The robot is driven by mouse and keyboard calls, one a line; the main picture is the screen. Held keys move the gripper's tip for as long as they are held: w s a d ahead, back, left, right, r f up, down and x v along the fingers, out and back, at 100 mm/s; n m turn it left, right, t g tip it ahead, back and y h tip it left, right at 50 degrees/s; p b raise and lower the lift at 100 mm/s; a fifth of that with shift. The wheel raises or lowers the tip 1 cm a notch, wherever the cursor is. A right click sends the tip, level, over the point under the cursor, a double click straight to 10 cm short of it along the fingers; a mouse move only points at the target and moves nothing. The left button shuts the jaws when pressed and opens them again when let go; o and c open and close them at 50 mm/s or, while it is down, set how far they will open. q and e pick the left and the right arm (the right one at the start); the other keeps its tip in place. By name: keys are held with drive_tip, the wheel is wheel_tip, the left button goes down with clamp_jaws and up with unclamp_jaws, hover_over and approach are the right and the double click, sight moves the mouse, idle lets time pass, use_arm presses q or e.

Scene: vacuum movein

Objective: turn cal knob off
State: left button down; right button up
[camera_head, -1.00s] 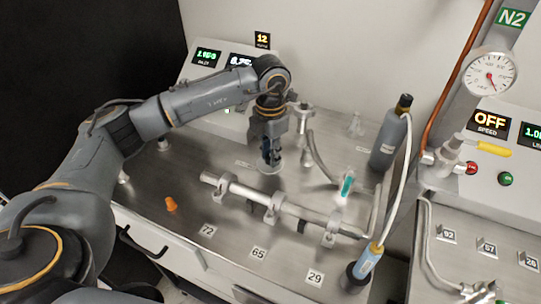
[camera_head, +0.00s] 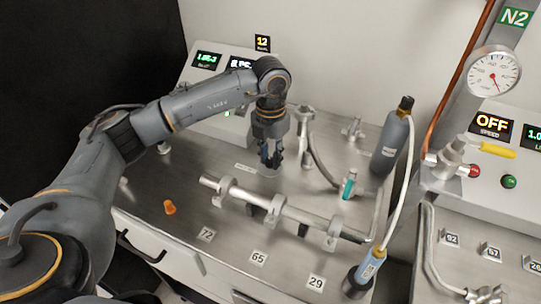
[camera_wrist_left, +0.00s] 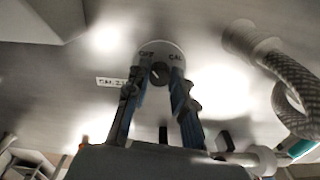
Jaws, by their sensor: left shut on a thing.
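The cal knob (camera_wrist_left: 158,72) is a small dark knob on a round pale dial (camera_wrist_left: 166,50), marked OFF on the left and CAL on the right in the left wrist view. My left gripper (camera_head: 271,162) points straight down over this dial on the metal bench top. In the left wrist view its blue-grey fingers (camera_wrist_left: 160,76) stand on both sides of the knob, shut on it. The knob's exact pointing direction is too small to tell. My right gripper is not in view.
A horizontal metal tube (camera_head: 290,212) on clamps lies just in front of the gripper. A braided hose (camera_wrist_left: 292,85) and fitting stand close on the right. A grey cylinder (camera_head: 391,148) stands further right. An orange cone (camera_head: 169,207) sits at the left front.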

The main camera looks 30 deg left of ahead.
sight(270, 160)
use_arm(q)
drive_tip(key=c, duration=1.1)
unclamp_jaws()
drive_tip(key=shift+r, duration=0.15)
wheel_tip(270, 160, up, 12)
drive_tip(key=shift+f, duration=0.1)
